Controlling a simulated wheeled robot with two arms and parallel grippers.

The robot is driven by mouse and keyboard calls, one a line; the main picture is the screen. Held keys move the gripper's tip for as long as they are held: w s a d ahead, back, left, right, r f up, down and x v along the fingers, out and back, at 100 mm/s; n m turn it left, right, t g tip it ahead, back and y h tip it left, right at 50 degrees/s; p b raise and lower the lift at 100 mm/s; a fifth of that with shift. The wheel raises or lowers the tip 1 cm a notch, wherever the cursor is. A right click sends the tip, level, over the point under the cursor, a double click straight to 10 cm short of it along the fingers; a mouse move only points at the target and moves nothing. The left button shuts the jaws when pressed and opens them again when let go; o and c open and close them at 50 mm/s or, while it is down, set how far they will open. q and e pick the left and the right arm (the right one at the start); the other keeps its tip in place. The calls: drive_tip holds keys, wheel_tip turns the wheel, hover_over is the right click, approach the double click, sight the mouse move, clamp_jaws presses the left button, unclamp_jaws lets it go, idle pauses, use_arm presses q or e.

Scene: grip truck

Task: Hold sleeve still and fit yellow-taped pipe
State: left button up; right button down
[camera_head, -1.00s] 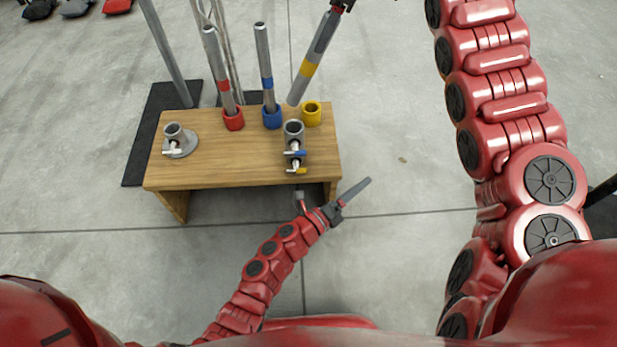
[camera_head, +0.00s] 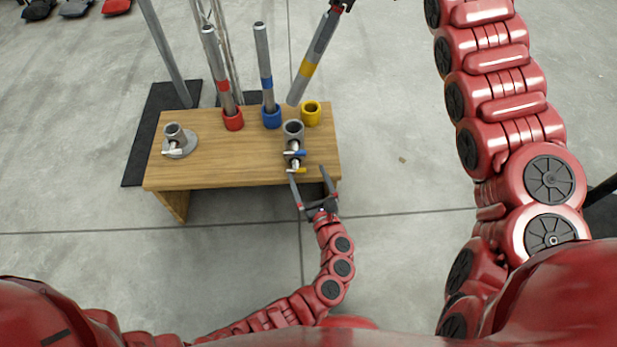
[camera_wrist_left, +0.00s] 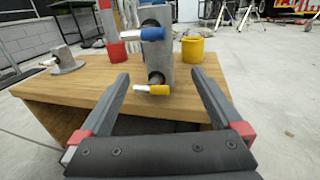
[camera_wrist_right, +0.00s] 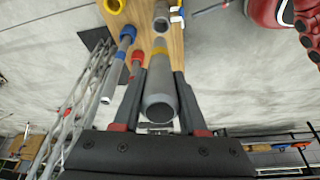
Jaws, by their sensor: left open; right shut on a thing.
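The grey sleeve (camera_head: 293,130) stands upright at the bench's front right, with a blue-handled pin and a yellow-handled pin on its front. It shows in the left wrist view (camera_wrist_left: 155,50). My left gripper (camera_head: 309,176) is open in front of it, fingers pointing at the bench; the sleeve appears between the fingertips, apart from them. My right gripper (camera_head: 341,5) is shut on the yellow-taped pipe (camera_head: 322,42) near its top. The pipe is tilted, its lower end appearing behind the bench cups, clear of the sleeve. The right wrist view shows its open upper end (camera_wrist_right: 160,108).
On the wooden bench (camera_head: 220,165), a red-taped pipe (camera_head: 218,70) stands in a red cup and a blue-taped pipe (camera_head: 265,70) in a blue cup. The yellow cup (camera_head: 311,114) is empty. A grey flanged fitting (camera_head: 178,140) sits at left.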

sight(294, 143)
use_arm(q)
drive_tip(key=x, duration=1.2)
drive_tip(key=shift+s+a, duration=0.1)
clamp_jaws()
idle(0.5)
unclamp_jaws()
